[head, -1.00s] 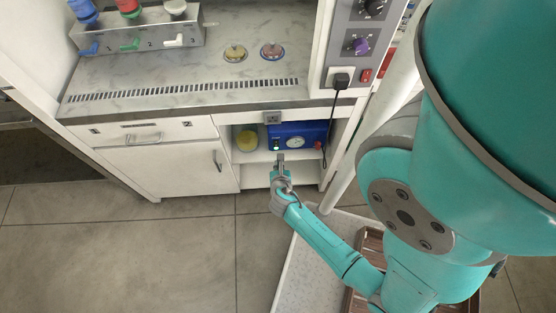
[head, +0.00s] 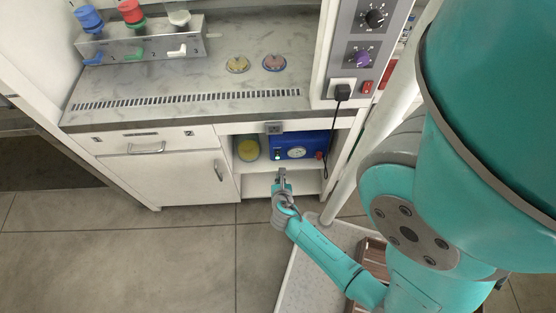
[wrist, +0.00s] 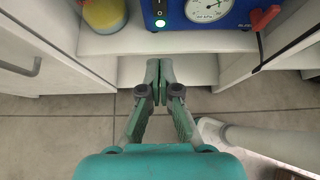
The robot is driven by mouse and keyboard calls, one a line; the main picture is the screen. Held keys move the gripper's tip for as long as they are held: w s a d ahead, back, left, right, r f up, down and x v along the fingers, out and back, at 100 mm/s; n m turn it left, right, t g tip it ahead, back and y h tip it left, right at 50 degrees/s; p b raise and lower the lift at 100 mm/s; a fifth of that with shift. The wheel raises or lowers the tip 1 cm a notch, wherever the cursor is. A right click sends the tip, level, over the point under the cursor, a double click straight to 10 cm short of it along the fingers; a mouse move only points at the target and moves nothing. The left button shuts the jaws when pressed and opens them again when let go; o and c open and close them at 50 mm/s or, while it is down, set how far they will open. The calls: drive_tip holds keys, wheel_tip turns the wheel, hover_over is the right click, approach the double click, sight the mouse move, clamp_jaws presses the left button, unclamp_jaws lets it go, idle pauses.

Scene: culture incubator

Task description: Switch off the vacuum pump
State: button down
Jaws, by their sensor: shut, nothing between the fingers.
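The vacuum pump is a blue box (head: 303,141) with a round white dial (head: 296,153), standing on the open shelf under the counter. The pump also shows at the top of the wrist view (wrist: 232,14). A small switch glowing pale green (head: 277,155) is on its lower left front; it is bright in the wrist view (wrist: 160,22). A red knob or lever (wrist: 265,17) is at its right. My gripper (head: 281,173) is shut and empty, in front of and below the switch, apart from the pump. Its fingertips (wrist: 159,66) meet in the wrist view.
A yellow-lidded container (head: 248,149) stands left of the pump. A white shelf edge (wrist: 180,43) runs below the pump. Cabinet walls flank the opening. A black plug (head: 342,90) with a cable and a red switch (head: 367,87) are on the panel above. Open floor (head: 180,255) lies left.

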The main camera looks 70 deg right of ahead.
sight(277, 153)
drive_tip(key=shift+d+r+x, duration=0.15)
drive_tip(key=shift+r+x, duration=0.1)
drive_tip(key=shift+x, duration=2)
drive_tip(key=shift+d+r+x, duration=0.2)
drive_tip(key=shift+r+x, duration=0.05)
drive_tip(key=shift+x, duration=1.95)
drive_tip(key=shift+d+r+x, duration=0.15)
drive_tip(key=shift+r+x, duration=0.15)
drive_tip(key=shift+x, duration=1.95)
drive_tip(key=shift+w+d, duration=0.1)
drive_tip(key=shift+w, duration=0.15)
drive_tip(key=shift+r, duration=0.8)
